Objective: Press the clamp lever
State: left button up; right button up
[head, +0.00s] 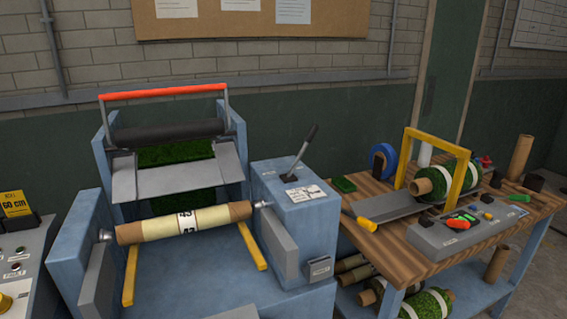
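A lever (303,151) with a black grip and metal shaft stands tilted up to the right on top of a blue machine box (305,213). A small white label (305,193) lies at its foot; I cannot read it. A red bar (163,91) spans the top of the machine's frame, above a dark roller (167,133) and green turf (175,153). Neither of my grippers is in view.
A wooden bench (388,258) at the right holds a yellow arch (440,135), a turf roll (455,190), a grey control box (470,228) and small tools. More rolls lie on its lower shelf. A grey panel (22,262) with buttons stands at the left edge.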

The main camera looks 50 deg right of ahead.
aim_at(314, 129)
jog(key=z, duration=1.85)
